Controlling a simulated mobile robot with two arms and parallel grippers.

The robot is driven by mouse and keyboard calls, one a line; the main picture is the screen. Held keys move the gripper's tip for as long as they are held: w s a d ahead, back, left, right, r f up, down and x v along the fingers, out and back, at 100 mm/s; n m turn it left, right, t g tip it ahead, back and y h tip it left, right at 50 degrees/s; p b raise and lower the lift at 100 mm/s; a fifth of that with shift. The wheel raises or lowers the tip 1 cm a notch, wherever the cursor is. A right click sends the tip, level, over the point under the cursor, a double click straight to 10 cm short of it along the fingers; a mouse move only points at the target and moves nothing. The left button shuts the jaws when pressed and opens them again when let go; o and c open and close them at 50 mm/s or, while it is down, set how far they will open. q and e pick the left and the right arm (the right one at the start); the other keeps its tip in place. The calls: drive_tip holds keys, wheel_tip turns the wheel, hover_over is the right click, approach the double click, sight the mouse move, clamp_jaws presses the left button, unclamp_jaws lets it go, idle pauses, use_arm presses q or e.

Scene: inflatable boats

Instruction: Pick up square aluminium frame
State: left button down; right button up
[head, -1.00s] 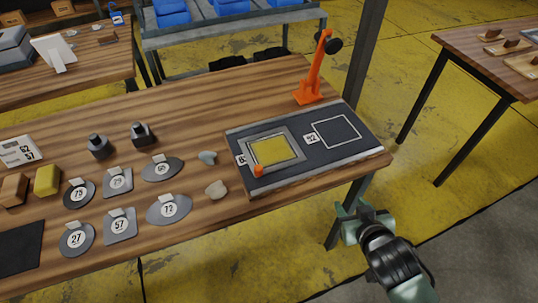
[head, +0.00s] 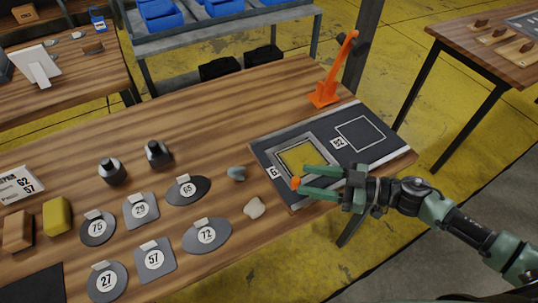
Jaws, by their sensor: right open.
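The square aluminium frame (head: 288,147) is a grey frame around a yellow panel (head: 298,157). It lies on the dark mat (head: 375,155) at the right end of the wooden table. My right gripper (head: 303,180) reaches in from the right, fingers pointing left. It is open and empty, its two fingers apart over the frame's near side, close to the orange part. The fingers hide part of the near edge; I cannot tell whether they touch it. My left gripper is not in view.
An orange stand (head: 335,75) rises behind the mat. A white-outlined square (head: 360,134) on the mat is empty. Two stones (head: 254,208), several numbered grey plates (head: 206,236) and two dark knobs (head: 112,172) are to the left. A dark post stands behind the table.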

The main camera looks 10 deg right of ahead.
sight(299, 180)
drive_tip(key=shift+w+a+f, duration=0.1)
drive_tip(key=shift+w+a, duration=0.05)
drive_tip(key=shift+a, duration=0.55)
drive_tip(key=shift+p+x, duration=0.5)
drive_tip(key=shift+x, duration=0.4)
drive_tip(key=x, duration=0.3)
drive_tip(key=shift+f, duration=0.2)
drive_tip(key=shift+w+a+f, duration=0.1)
drive_tip(key=shift+a+f, duration=0.05)
drive_tip(key=shift+a, duration=0.15)
drive_tip(key=c, duration=1)
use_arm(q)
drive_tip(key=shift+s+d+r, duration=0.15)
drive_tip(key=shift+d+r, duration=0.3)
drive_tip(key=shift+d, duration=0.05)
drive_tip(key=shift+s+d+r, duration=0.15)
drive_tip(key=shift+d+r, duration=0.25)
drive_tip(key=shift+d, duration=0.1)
use_arm(e)
clamp_jaws()
